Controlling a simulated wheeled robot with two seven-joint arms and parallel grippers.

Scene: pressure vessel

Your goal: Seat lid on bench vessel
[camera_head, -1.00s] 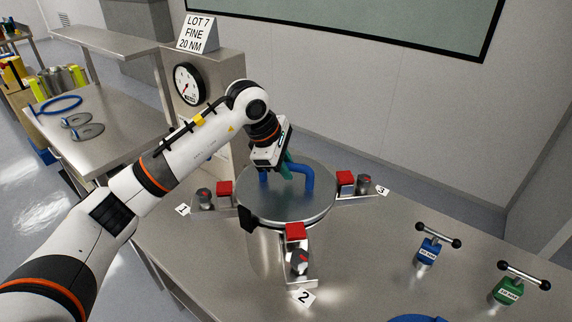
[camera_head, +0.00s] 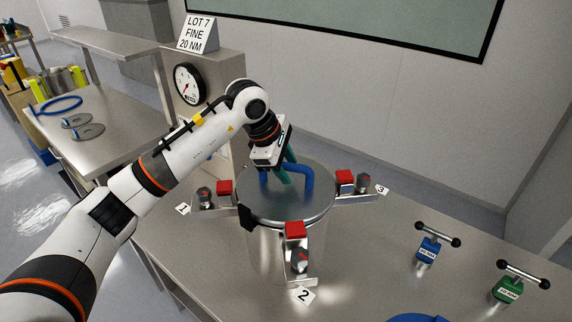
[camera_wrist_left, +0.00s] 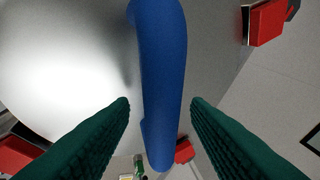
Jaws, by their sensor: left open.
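The round steel lid (camera_head: 270,206) with a blue arched handle (camera_head: 307,178) lies on top of the steel vessel (camera_head: 262,250) on the bench, and looks level. My left gripper (camera_head: 279,178) is open at the handle, its green fingers pointing down. In the left wrist view the blue handle (camera_wrist_left: 163,80) runs between the two spread fingers, with a gap on each side. Red clamp blocks (camera_head: 295,230), (camera_head: 224,187), (camera_head: 345,177) stand around the lid's rim beside labels 2, 1 and 3. My right gripper is out of view.
A blue T-handled tool (camera_head: 429,250) and a green one (camera_head: 507,290) stand on the bench (camera_head: 385,240) at right. Part of a blue object (camera_head: 418,318) shows at the bottom edge. A gauge (camera_head: 189,84) and a "LOT 7 FINE 20 NM" sign (camera_head: 197,34) are behind.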

